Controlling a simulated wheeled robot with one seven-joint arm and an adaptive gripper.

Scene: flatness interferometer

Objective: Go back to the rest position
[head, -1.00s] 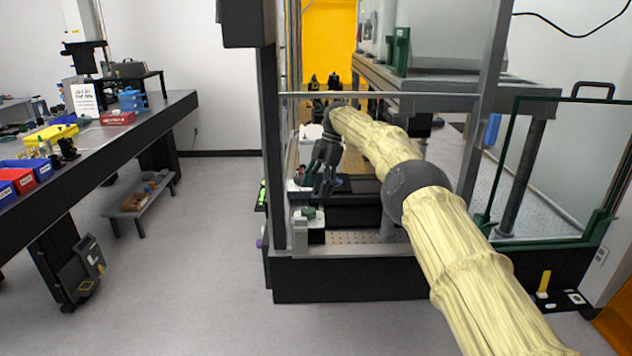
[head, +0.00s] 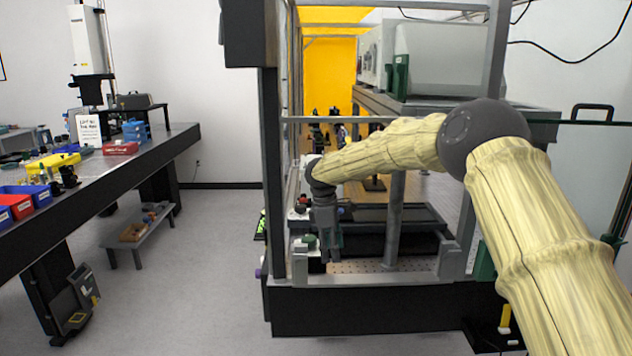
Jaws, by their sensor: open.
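My gripper (head: 331,258) points down at the front left of the framed bench enclosure, near a small white block with a dark green top (head: 308,243). The fingers are dark and small in this view. I see nothing held between them. My arm, in a pale yellow sleeve with a dark grey joint, reaches in from the lower right across the enclosure's front. The gripper partly hides the things behind it, and I cannot tell whether it touches the block.
The metal-framed enclosure (head: 273,165) has posts and a top bar around my arm. A dark flat unit (head: 400,218) lies inside on the perforated plate. A long bench (head: 95,195) with bins stands left. Grey floor (head: 190,290) between them is clear.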

